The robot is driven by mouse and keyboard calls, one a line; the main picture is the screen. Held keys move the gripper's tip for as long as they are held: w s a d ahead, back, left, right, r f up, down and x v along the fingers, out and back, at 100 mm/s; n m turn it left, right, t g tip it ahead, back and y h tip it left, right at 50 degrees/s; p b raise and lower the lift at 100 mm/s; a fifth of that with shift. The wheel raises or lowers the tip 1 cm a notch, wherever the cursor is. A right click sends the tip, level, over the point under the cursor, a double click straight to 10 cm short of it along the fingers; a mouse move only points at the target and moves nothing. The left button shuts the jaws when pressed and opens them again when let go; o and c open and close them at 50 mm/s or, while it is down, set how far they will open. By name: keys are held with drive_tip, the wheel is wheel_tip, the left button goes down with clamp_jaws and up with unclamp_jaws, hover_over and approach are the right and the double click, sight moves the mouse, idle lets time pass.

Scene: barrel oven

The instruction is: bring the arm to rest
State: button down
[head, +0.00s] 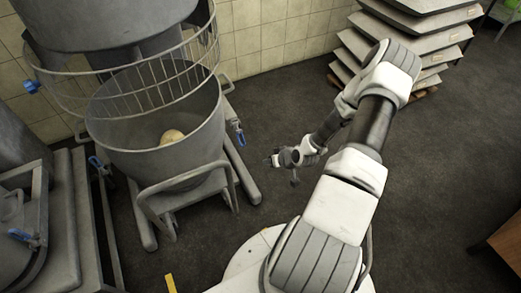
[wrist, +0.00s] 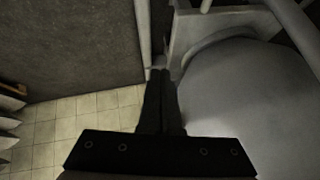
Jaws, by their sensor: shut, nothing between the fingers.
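My arm reaches up from the bottom of the head view and bends back at the elbow near the upper right. My gripper (head: 269,161) hangs over the open dark floor, to the right of the large grey mixing bowl (head: 120,135). In the wrist view the two black fingers (wrist: 161,75) lie together, shut, with nothing held between them. The bowl's rounded grey side (wrist: 250,100) fills the right of that view, beyond the fingers. I cannot tell the exact gap between fingers and bowl.
A pale lump (head: 172,136) lies in the bowl, under a wire guard (head: 160,82). The bowl's wheeled frame (head: 240,172) reaches toward my gripper. Grey stacked trays (head: 425,30) stand at the back right. A brown table edge (head: 505,240) is at far right. Floor right of my arm is clear.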

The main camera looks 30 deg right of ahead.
drive_tip(key=shift+s+d+f, duration=0.1)
drive_tip(key=shift+s, duration=0.65)
